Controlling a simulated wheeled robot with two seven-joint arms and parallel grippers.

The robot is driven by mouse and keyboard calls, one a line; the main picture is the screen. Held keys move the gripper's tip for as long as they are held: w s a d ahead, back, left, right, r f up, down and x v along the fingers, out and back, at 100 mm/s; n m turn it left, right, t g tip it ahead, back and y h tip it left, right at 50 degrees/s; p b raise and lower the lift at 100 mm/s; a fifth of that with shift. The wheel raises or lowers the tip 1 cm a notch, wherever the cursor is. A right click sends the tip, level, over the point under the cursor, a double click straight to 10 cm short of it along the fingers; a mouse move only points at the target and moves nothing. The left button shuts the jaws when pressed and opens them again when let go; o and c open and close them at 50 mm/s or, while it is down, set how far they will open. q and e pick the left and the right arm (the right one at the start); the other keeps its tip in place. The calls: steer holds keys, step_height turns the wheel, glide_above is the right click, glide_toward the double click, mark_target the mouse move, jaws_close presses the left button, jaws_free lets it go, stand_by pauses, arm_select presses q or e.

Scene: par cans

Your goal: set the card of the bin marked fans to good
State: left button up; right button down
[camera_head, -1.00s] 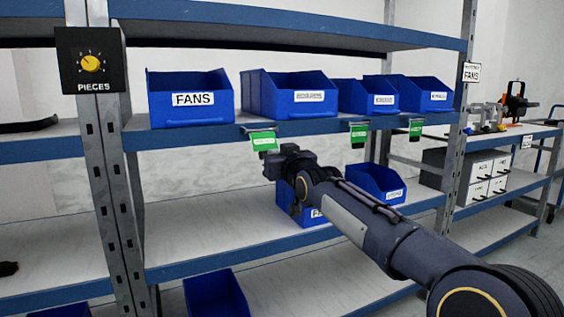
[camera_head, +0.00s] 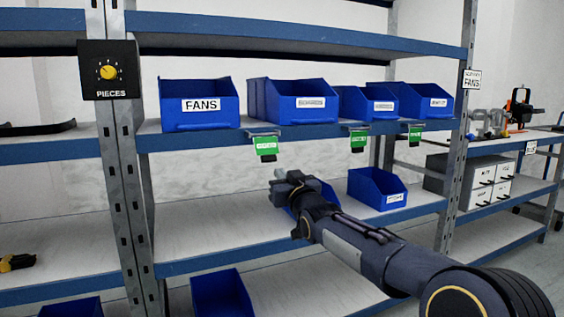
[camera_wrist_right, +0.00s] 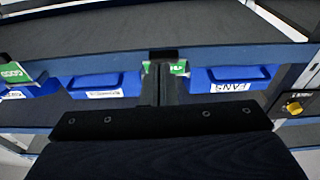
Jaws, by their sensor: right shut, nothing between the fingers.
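The blue bin marked FANS (camera_head: 200,118) stands on the upper shelf at the left of a row of blue bins. It also shows upside down in the right wrist view (camera_wrist_right: 228,76). A green card (camera_head: 265,146) hangs from the shelf edge, right of the FANS label; its word is too small to read. My right gripper (camera_head: 287,178) is in front of the shelves, below and slightly right of that card. In the right wrist view its fingers (camera_wrist_right: 163,62) are shut and empty, partly covering a green card (camera_wrist_right: 179,69). My left gripper is not in view.
Two more green cards hang farther right (camera_head: 358,139) and (camera_head: 415,134). A black PIECES dial (camera_head: 108,70) is on the left post. A blue bin (camera_head: 377,188) stands on the lower shelf beside my right arm.

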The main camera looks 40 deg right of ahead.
steer(key=f, duration=0.2)
steer(key=s+f, duration=0.1)
steer(key=f, duration=0.2)
steer(key=shift+s+a, duration=0.1)
steer(key=shift+s, duration=0.05)
stand_by(0.3)
steer(key=s+a+f+g+y, duration=0.35)
steer(key=s+a+f, duration=0.45)
steer(key=s, duration=0.3)
steer(key=s+a+f+n+g+y+p, duration=0.1)
steer(key=s+a+f+g+y, duration=0.1)
steer(key=s+a+f+g, duration=0.55)
steer(key=s+a+f+g+y, duration=0.25)
steer(key=s+a+f, duration=0.55)
steer(key=s, duration=0.6)
step_height(320, 180, up, 38)
steer(key=a+p, duration=0.1)
steer(key=p, duration=3.7)
steer(key=shift+s+y, duration=0.3)
steer(key=shift+s, duration=0.15)
